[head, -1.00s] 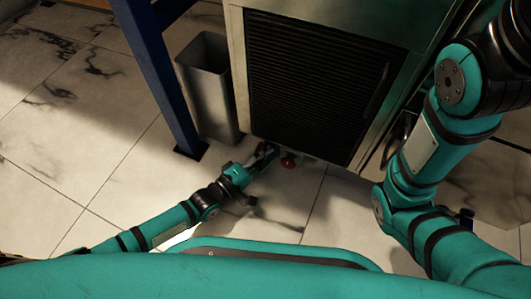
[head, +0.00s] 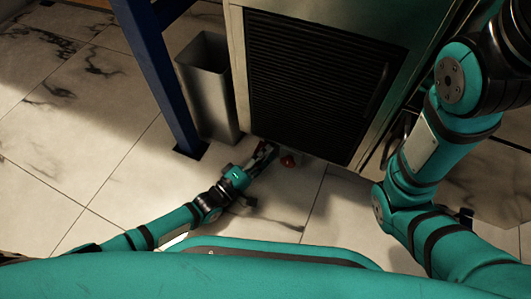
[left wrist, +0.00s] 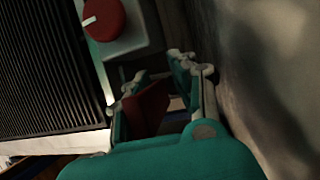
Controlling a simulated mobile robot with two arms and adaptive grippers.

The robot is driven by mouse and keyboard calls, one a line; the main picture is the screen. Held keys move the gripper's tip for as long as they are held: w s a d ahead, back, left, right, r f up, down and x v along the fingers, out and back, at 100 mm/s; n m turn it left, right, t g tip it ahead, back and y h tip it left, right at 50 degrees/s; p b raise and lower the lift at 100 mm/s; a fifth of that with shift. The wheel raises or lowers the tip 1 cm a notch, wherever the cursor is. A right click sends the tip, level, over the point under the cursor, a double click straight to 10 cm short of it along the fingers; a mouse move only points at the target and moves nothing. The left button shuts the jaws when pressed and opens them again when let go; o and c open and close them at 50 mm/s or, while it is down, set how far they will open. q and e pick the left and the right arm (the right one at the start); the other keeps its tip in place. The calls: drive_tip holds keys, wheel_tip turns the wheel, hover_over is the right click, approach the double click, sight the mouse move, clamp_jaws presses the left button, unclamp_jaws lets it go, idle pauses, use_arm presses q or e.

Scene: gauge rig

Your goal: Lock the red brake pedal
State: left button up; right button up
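My left gripper (head: 266,152) is low near the floor, at the bottom front edge of the cabinet. In the left wrist view its two fingers (left wrist: 155,85) stand apart. A dark red flat piece (left wrist: 150,108), which looks like the brake pedal, shows between them, close to the left finger; I cannot tell whether they touch. A round red knob (left wrist: 103,18) with a white mark is on the pale panel beyond. A red part (head: 290,160) also shows just right of the gripper in the head view. My right gripper is out of view.
The metal cabinet (head: 240,75) with a dark slatted front stands above the gripper. A grey bin (head: 208,90) and a blue post (head: 160,75) stand to its left. Marble floor (head: 70,150) on the left is clear.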

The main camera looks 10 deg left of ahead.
use_arm(q)
drive_tip(key=v, duration=0.7)
drive_tip(key=shift+s+a+f, duration=0.1)
drive_tip(key=shift+s+a, duration=0.05)
drive_tip(key=shift+s, duration=0.1)
idle(0.5)
